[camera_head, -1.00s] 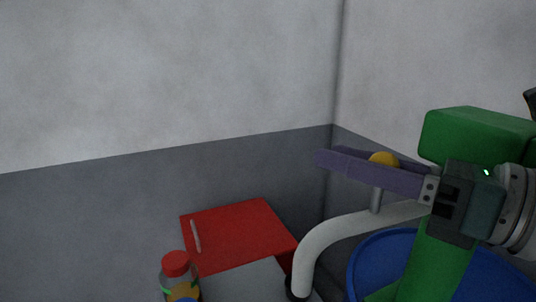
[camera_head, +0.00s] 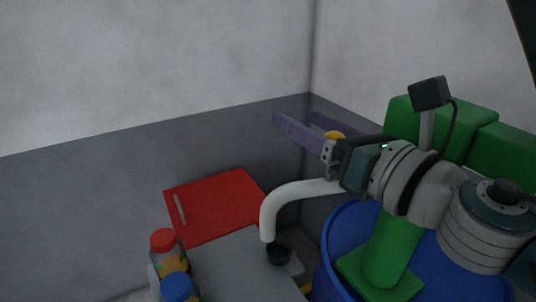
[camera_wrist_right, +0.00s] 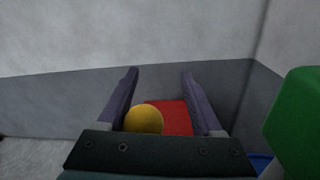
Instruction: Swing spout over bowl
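The spout (camera_head: 303,188) is a pale curved pipe coming from the right, with its end bent down. In the head view its tip is at the left rim of a small dark round cup, likely the bowl (camera_head: 279,255); I cannot tell whether it is directly above. A yellow ball knob (camera_head: 334,135) belongs to the spout. My right gripper (camera_head: 293,119) is open, its purple fingers on either side of the knob. In the right wrist view the knob (camera_wrist_right: 144,120) sits between the fingers, nearer the left one, with a gap to the right one. My left gripper is not in view.
A red board (camera_head: 215,205) with a thin grey bar lies at the back of the grey counter (camera_head: 235,265). Jars with red (camera_head: 163,240) and blue (camera_head: 176,286) lids stand at front left. A blue drum (camera_head: 340,240) and green blocks (camera_head: 480,130) are right. Walls close the back.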

